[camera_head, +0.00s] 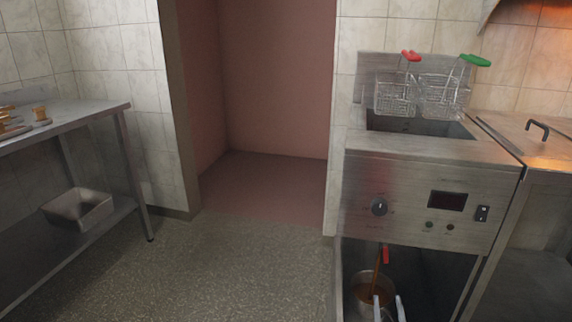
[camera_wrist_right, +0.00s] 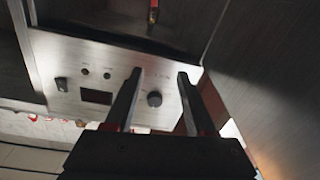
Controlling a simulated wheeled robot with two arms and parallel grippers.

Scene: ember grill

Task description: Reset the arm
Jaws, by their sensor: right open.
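My right gripper (camera_head: 388,303) shows only by its two pale fingertips at the bottom of the head view. They are low, in front of the fryer's (camera_head: 430,180) open lower compartment, overlapping the metal pot (camera_head: 359,289) of brown liquid. In the right wrist view the gripper (camera_wrist_right: 160,76) is open, with nothing between its fingers. The fryer's control panel (camera_wrist_right: 75,65) lies beyond the fingers there, and its round black knob (camera_wrist_right: 154,99) shows between them. I cannot tell whether a finger touches the pot. My left gripper is not in view.
A red-tipped handle (camera_head: 386,255) stands up from the pot. Two wire baskets (camera_head: 396,96) (camera_head: 442,97) hang over the fryer's vat. A steel table (camera_head: 75,115) with a metal pan (camera_head: 78,208) on its lower shelf stands left. The floor (camera_head: 235,265) between is clear.

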